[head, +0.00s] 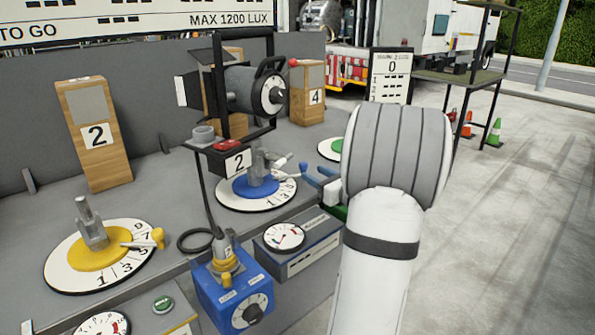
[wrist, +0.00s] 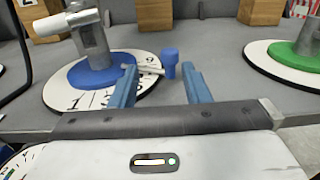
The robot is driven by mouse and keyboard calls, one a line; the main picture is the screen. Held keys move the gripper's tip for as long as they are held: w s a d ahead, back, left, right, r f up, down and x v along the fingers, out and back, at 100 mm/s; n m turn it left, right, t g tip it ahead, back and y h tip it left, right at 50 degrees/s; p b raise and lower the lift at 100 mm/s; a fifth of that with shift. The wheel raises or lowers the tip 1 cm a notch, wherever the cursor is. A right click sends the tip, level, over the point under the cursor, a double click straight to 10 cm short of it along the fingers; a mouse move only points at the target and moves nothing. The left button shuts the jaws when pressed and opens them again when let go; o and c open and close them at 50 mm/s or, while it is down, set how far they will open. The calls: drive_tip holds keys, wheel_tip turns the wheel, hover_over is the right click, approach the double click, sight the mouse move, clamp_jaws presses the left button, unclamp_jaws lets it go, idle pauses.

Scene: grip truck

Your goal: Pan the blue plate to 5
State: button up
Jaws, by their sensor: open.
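The blue plate (head: 240,186) lies at the centre of a white numbered dial (head: 228,203) on the grey bench. A grey post stands on it, and a light handle with a blue knob (wrist: 170,62) reaches out to the right over the dial. The plate also shows in the wrist view (wrist: 75,72). My gripper (wrist: 160,86) is open, with its blue fingers on either side of and nearer than the knob. I cannot tell whether they touch it. In the head view my gripper (head: 318,180) is at the dial's right, partly hidden by my arm. The number at the handle is unclear.
A studio lamp (head: 245,88) labelled 2 stands behind and above the blue plate. A yellow plate (head: 98,258) with its own dial lies at left. A green plate (wrist: 295,55) lies at right. A gauge box (head: 300,250) and blue box (head: 235,300) stand in front.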

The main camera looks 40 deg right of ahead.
sight(304, 162)
drive_tip(key=shift+w+d, duration=0.15)
drive_tip(key=shift+d, duration=0.35)
drive_tip(key=shift+m+h, duration=0.3)
drive_tip(key=w, duration=0.7)
drive_tip(key=shift+w+a+b, duration=0.1)
drive_tip(key=shift+b, duration=0.25)
clamp_jaws()
